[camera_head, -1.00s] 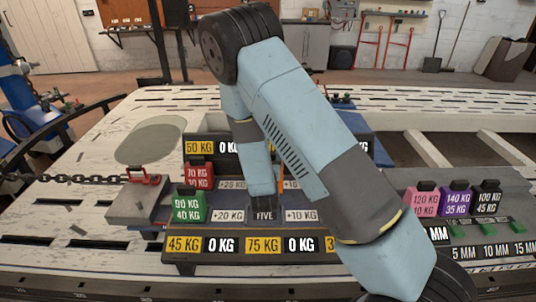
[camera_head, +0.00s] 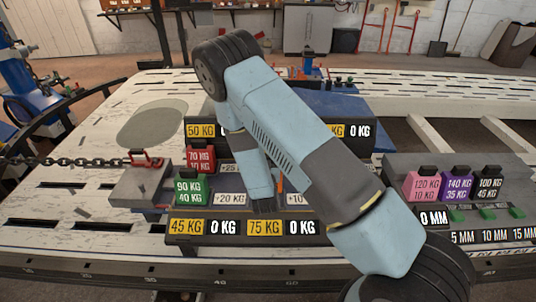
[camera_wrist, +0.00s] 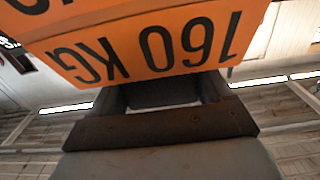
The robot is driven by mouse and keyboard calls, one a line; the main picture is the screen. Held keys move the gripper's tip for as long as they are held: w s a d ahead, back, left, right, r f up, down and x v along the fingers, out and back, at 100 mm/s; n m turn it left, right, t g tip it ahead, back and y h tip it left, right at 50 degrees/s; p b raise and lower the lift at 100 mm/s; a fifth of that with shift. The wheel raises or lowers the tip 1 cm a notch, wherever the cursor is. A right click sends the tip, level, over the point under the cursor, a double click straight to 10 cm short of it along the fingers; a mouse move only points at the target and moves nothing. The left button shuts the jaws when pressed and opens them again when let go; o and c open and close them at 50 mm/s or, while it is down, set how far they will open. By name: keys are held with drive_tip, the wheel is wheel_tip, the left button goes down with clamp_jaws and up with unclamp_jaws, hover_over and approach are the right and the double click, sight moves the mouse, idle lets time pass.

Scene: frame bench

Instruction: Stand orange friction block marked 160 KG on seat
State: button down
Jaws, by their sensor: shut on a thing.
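The orange block marked 160 KG (camera_wrist: 150,45) fills the top of the wrist view, its lettering upside down there. My gripper (camera_wrist: 160,92) is shut on it, with the dark jaws just below the lettering. In the head view only a thin orange sliver (camera_head: 280,184) shows beside my forearm, and my jaws are hidden or too dark to make out. My arm reaches down over the middle of the dark weight stand (camera_head: 220,240). I cannot pick out the seat, and my arm covers the stand's middle between the +20 KG and +10 KG labels.
A red block (camera_head: 200,158) and a green block (camera_head: 191,190) stand at the stand's left. Pink (camera_head: 421,187), purple (camera_head: 456,187) and black (camera_head: 488,187) blocks stand on the right rack. A chain (camera_head: 75,162) runs to a grey block at left.

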drive_tip(key=shift+f, duration=3.4)
unclamp_jaws()
drive_tip(key=shift+s, duration=0.1)
drive_tip(key=s, duration=1.3)
drive_tip(key=shift+s+a, duration=0.25)
drive_tip(key=shift+s, duration=0.05)
